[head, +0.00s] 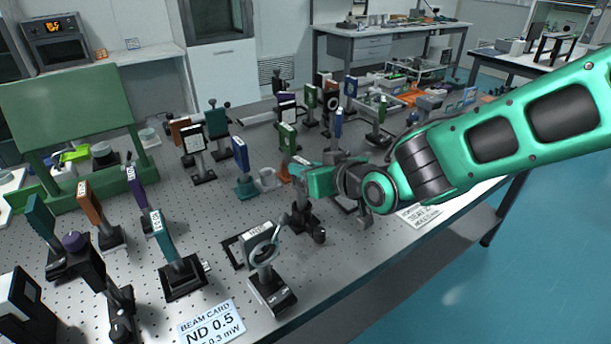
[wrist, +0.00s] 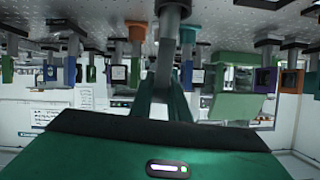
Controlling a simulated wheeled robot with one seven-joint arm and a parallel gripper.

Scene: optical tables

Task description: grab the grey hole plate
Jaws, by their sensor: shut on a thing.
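A grey plate with a round hole (head: 262,244) stands upright on a dark base near the front edge of the table in the head view, with a pale label on top. My gripper (head: 298,182) is behind it and to its right, apart from its base. In the wrist view, my gripper (wrist: 170,85) is shut at a dark grey post (wrist: 172,12). In the head view, a black mount (head: 304,214) with a knob stands just below the gripper. The gripper hides the upper part of what it holds, so I cannot tell exactly what that is.
The perforated table (head: 215,225) carries several post-mounted plates. A blue plate (head: 241,155) and a green plate (head: 287,137) stand behind my gripper. A teal plate (head: 161,235) stands left of the grey plate. A beam card (head: 211,325) lies at the front edge.

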